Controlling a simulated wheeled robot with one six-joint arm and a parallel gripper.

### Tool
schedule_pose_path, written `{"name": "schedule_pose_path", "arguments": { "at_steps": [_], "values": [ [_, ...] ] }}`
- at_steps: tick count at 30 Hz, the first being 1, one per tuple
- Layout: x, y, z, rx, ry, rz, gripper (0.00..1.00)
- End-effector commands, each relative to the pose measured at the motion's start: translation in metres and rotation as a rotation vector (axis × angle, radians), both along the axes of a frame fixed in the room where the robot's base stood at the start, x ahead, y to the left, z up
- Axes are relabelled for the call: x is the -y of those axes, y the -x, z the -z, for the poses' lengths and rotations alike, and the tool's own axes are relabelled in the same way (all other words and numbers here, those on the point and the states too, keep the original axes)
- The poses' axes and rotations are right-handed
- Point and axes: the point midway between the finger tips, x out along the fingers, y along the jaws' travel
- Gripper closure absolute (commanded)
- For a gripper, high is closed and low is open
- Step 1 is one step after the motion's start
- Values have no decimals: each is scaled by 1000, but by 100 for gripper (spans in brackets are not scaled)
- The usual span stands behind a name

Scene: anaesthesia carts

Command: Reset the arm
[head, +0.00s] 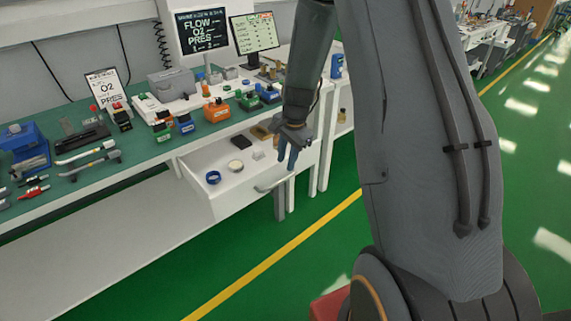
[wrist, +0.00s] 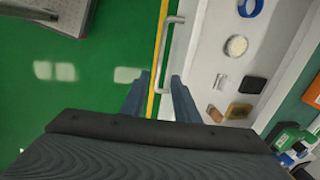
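My gripper (head: 286,164) hangs pointing down at the front of an open white drawer (head: 225,190). In the wrist view its two blue-grey fingers (wrist: 160,82) are apart, with no object held between them. My upper arm fills the right of the head view.
The drawer holds a blue ring (head: 213,177), a white round item (head: 235,166), a black box (wrist: 252,84) and an amber item (wrist: 239,111). The green-topped bench (head: 140,145) above carries tools, coloured devices and monitors. Green floor with a yellow line (head: 270,258) lies open in front.

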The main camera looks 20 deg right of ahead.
Motion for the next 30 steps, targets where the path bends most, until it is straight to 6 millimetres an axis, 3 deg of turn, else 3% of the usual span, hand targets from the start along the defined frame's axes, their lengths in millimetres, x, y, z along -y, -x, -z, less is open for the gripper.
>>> {"name": "schedule_pose_path", "arguments": {
  "at_steps": [13, 17, 23, 30],
  "values": [
    [0, 0, -1, 0, 0, -2, 72],
    [-9, 11, -11, 0, 13, -67, 72],
    [-44, 66, -54, -2, 78, -389, 72],
    [-81, 158, -95, -11, 166, -861, 72]
  ]
}}
